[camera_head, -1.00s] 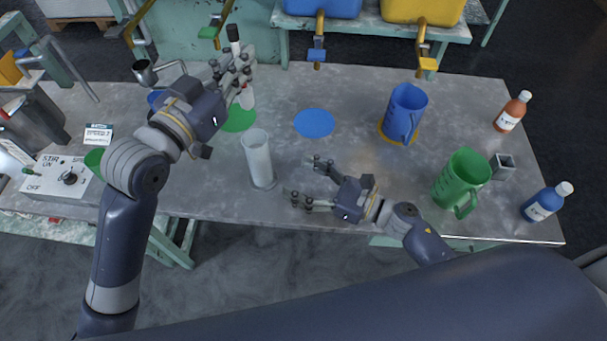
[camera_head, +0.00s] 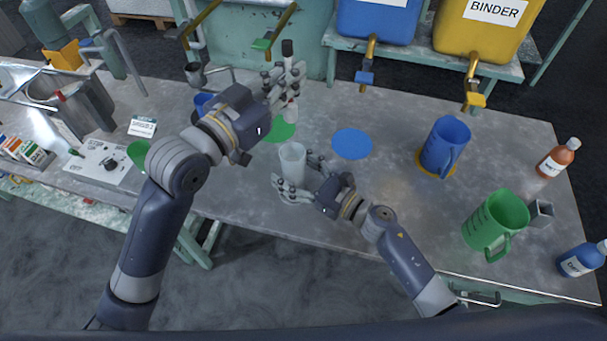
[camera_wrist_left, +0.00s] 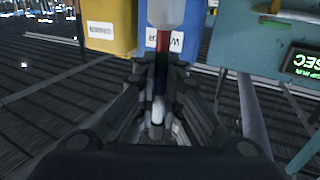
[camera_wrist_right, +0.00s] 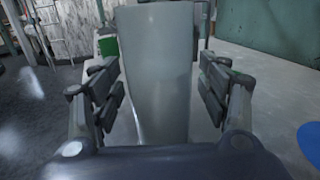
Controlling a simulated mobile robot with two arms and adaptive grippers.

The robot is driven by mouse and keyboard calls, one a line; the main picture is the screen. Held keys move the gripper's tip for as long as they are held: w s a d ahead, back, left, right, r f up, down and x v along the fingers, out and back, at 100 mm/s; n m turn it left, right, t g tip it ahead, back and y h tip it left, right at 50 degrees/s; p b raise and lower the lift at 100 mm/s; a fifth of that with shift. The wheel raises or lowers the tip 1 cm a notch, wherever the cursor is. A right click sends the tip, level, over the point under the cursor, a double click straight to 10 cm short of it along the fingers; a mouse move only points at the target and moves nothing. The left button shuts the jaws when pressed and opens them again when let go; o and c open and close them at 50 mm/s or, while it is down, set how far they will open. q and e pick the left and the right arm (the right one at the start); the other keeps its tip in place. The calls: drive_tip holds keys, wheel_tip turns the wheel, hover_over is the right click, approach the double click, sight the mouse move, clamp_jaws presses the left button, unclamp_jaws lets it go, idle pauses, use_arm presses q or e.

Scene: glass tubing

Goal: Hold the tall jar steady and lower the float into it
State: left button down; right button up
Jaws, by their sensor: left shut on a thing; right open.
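The tall jar (camera_head: 293,158), a clear greyish cylinder, stands upright on the bench. My right gripper (camera_head: 301,176) is open, with its fingers on either side of the jar. In the right wrist view the jar (camera_wrist_right: 155,75) fills the space between the spread fingers. My left gripper (camera_head: 286,80) is shut on the float (camera_head: 291,109), a slim upright piece with a dark top and pale lower body. It hangs apart from the jar, its lower end beyond the rim in the picture. The left wrist view shows the float (camera_wrist_left: 163,45) with a red band between the fingers.
A green disc (camera_head: 280,131) and a blue disc (camera_head: 352,144) lie behind the jar. A blue jug (camera_head: 446,146), a green jug (camera_head: 495,222) and bottles stand to the right. Dispenser taps (camera_head: 367,62) overhang the back edge.

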drive_tip(key=c, duration=1.2)
use_arm(q)
wheel_tip(320, 180, down, 13)
idle(0.9)
drive_tip(key=c, duration=1.7)
unclamp_jaws()
drive_tip(key=shift+o, duration=0.2)
